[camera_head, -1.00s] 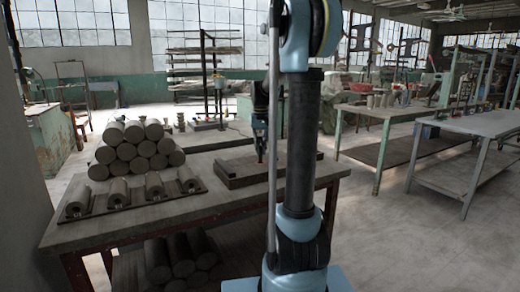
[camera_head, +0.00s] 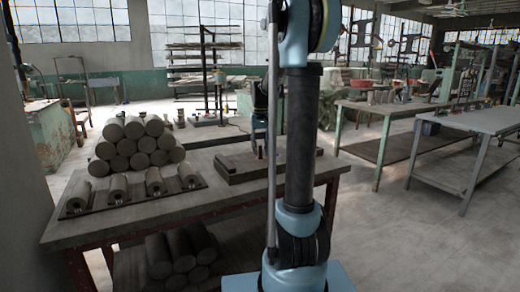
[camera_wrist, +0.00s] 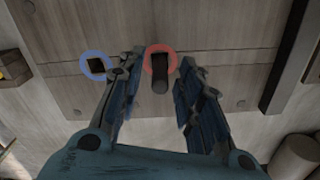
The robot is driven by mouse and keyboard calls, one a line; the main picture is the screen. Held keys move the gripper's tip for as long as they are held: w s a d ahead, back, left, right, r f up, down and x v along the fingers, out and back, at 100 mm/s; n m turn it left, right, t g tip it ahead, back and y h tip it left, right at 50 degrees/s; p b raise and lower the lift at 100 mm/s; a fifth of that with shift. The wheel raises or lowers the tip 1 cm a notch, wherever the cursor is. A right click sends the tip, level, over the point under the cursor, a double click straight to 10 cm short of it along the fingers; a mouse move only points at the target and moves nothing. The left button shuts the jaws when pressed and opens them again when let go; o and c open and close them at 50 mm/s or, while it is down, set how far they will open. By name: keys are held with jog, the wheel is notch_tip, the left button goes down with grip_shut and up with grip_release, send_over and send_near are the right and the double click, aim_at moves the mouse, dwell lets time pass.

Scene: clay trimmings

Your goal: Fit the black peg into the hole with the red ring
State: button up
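The board (camera_head: 228,176) lies on the workbench, with my gripper (camera_head: 259,150) low over it. In the wrist view the board (camera_wrist: 215,25) carries a red ring (camera_wrist: 146,55) and a blue ring (camera_wrist: 84,56). The blue ring surrounds an empty-looking dark square hole (camera_wrist: 96,65). The black peg (camera_wrist: 160,78) stands at the red ring and appears to be in its hole; how deep, I cannot tell. My gripper (camera_wrist: 157,66) is open, its blue-padded fingers on either side of the peg with visible gaps.
A stack of clay rolls (camera_head: 140,142) and a rack of several short rolls (camera_head: 118,190) stand left on the workbench (camera_head: 150,218). More rolls (camera_head: 178,252) lie on its lower shelf. Other tables (camera_head: 475,122) stand right, with open floor (camera_head: 410,240) between.

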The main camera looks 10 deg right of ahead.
notch_tip(320, 180, up, 12)
dwell(0.9)
jog(key=s+f+t, duration=0.1)
jog(key=s+f, duration=0.3)
jog(key=s, duration=0.6)
jog(key=s+f, duration=0.4)
jog(key=s, duration=0.5)
jog(key=s+f+t, duration=0.1)
jog(key=s+f, duration=1.4)
jog(key=f, duration=0.1)
jog(key=shift+s, duration=0.4)
